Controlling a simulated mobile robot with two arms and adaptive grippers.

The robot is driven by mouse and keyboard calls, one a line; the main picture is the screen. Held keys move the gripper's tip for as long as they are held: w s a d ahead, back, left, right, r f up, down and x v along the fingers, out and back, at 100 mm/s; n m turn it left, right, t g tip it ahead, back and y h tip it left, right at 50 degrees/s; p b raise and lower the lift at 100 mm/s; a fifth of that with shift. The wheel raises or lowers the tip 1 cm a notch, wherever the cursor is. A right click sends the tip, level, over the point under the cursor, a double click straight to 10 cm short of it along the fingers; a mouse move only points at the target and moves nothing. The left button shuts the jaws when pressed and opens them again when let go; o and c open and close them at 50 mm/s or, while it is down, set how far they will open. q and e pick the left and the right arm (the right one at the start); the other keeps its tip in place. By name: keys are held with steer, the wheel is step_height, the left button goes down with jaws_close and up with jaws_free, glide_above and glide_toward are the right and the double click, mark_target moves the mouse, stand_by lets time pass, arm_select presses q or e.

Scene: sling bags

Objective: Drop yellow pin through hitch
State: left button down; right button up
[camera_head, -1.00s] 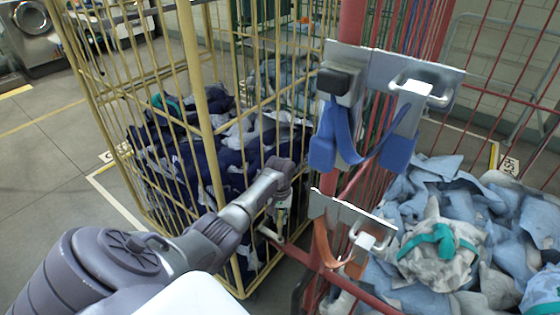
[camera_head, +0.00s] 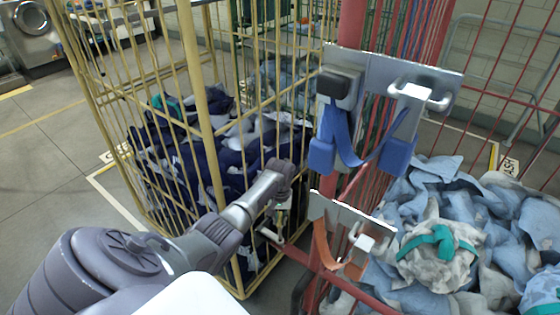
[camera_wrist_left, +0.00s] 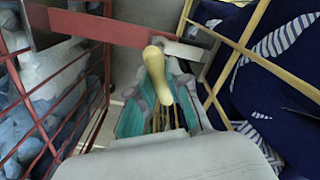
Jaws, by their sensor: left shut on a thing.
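My left gripper (camera_wrist_left: 158,112) is shut on the yellow pin (camera_wrist_left: 157,72), whose rounded top rises between the fingers in the left wrist view. In the head view the left gripper (camera_head: 282,208) points down beside the yellow cage, near the hitch between the two carts. A red bar (camera_wrist_left: 100,27) and a pale metal piece (camera_wrist_left: 186,50) of the hitch show just beyond the pin in the left wrist view. The pin's lower end is hidden by the gripper, so I cannot tell whether it is in the hole. My right gripper is not in view.
The yellow cage cart (camera_head: 208,130) holds dark blue laundry. The red cage cart (camera_head: 352,188) holds pale blue laundry. Metal brackets with blue straps (camera_head: 345,140) and an orange strap (camera_head: 322,245) are close on the right. Open floor (camera_head: 50,185) lies at the left.

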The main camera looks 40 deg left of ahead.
mark_target(280, 237)
arm_select(q)
steer(key=shift+p, duration=0.45)
stand_by(1.0)
steer(key=shift+f+b, duration=3.1)
steer(key=shift+f, duration=0.75)
steer(key=c, duration=1)
jaws_free()
steer(key=shift+c, duration=0.2)
step_height(280, 237, up, 12)
steer(key=shift+r, duration=0.1)
